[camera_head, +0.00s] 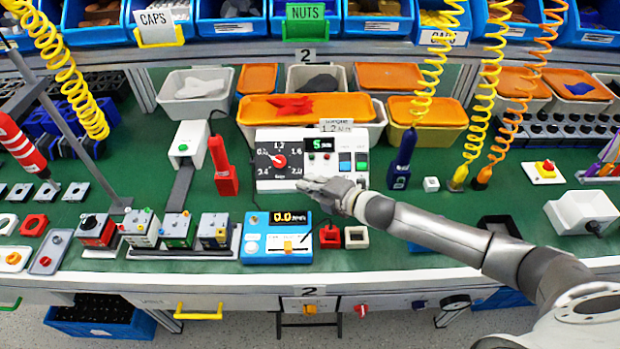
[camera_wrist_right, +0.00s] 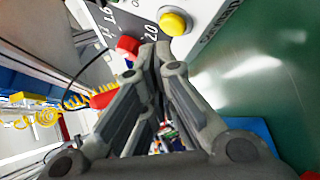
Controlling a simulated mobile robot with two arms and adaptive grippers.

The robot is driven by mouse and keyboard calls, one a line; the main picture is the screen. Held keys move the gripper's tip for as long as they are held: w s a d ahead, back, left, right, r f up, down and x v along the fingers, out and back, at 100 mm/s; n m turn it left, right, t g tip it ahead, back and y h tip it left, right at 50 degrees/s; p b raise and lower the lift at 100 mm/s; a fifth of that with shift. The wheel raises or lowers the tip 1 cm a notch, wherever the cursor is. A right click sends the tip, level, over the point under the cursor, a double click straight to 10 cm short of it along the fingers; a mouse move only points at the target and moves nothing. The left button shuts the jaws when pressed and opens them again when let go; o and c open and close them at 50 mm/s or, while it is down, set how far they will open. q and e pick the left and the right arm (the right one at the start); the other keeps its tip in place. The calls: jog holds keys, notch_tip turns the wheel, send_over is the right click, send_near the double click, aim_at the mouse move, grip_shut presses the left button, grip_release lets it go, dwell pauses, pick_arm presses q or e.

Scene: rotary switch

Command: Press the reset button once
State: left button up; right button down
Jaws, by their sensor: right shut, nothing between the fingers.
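A white control box (camera_head: 262,184) stands on the green bench, with a black dial face, a red knob (camera_head: 279,161), a small green display (camera_head: 322,144) and a green and a blue button (camera_head: 361,166) at its right. I cannot read a reset label. My right gripper (camera_head: 306,186) is shut and empty at the box's lower front. In the right wrist view, its fingertips (camera_wrist_right: 155,50) lie close to the red knob (camera_wrist_right: 127,46) and a yellow button (camera_wrist_right: 174,23); contact cannot be told. The gripper hides part of the box's lower front in the head view. My left gripper is not in view.
A blue meter box (camera_head: 275,237) stands in front of the control box. A red marker-like tool (camera_head: 223,167) stands at its left, a dark blue one (camera_head: 402,162) at its right. Coiled yellow hoses hang above.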

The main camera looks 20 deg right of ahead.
jog(key=shift+w+f, duration=0.1)
jog(key=shift+f, duration=0.05)
jog(key=shift+w+f, duration=0.15)
jog(key=shift+w, duration=0.05)
jog(key=shift+w+d+f+b, duration=0.15)
jog(key=shift+w+f+b, duration=0.15)
jog(key=shift+b, duration=0.1)
dwell(0.8)
dwell(0.4)
jog(key=shift+s+r+p, duration=0.4)
jog(key=shift+r+p, duration=0.1)
jog(key=shift+p, duration=0.15)
jog(key=shift+s+r, duration=0.1)
jog(key=shift+s, duration=0.1)
jog(key=s+r+p, duration=0.1)
jog(key=s+a+r+p, duration=0.1)
jog(key=p, duration=0.1)
jog(key=s+r+p, duration=0.1)
jog(key=shift+s+a+r, duration=0.15)
jog(key=shift+s+r, duration=0.05)
jog(key=shift+r, duration=0.05)
